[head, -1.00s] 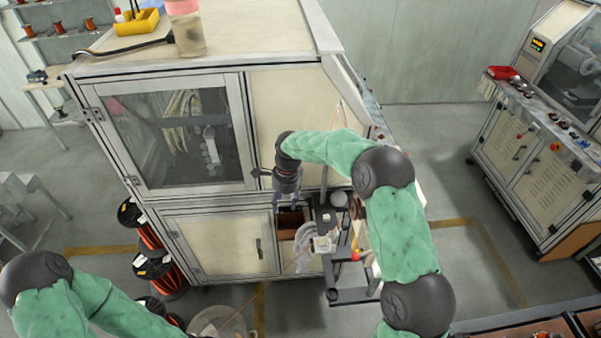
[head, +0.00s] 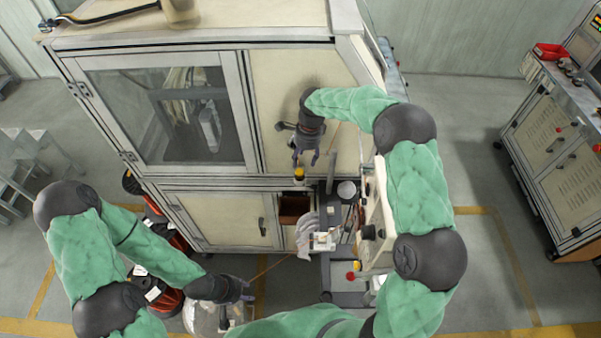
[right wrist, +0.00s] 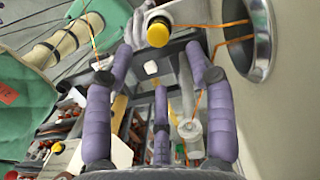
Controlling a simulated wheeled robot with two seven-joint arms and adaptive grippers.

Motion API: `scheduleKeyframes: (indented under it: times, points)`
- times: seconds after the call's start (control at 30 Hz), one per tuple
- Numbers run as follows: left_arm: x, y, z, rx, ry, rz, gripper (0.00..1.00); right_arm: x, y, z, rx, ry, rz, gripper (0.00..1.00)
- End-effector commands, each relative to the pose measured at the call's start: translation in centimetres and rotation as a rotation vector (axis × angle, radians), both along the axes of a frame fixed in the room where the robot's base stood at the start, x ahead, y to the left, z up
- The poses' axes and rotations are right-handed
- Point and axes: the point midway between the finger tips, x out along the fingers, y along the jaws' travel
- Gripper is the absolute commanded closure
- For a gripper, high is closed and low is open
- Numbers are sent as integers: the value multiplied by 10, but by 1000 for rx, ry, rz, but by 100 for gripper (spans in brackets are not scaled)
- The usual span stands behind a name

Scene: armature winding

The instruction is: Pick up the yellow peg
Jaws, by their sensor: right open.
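A small yellow-topped piece (head: 299,173), which looks like the yellow peg, shows at the machine front just below my right gripper. A round yellow end (right wrist: 158,33) shows in the right wrist view, beyond and between the fingers and apart from them. My right gripper (head: 304,160) is open and empty, its fingers pointing down in front of the machine's pale panel. Its purple fingers (right wrist: 158,85) are spread in the right wrist view. My left gripper (head: 238,290) is low at the machine's front; its fingers are too small and dark to read.
The large machine cabinet (head: 225,220) stands close behind both grippers. A grey stand (head: 345,298) with a red knob (head: 351,276) is at its front right. Red wire spools (head: 170,300) stand at lower left. Another console (head: 560,160) is at far right, with open floor between.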

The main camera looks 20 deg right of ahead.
Motion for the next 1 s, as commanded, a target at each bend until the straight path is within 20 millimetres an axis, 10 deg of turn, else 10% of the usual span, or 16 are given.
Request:
scheduleKeyframes:
  times: [1.0]
  points:
    - [0, 0, 30, 0, -1, -1, 60, 0, 13, -76, 0, -1, -1, 50]
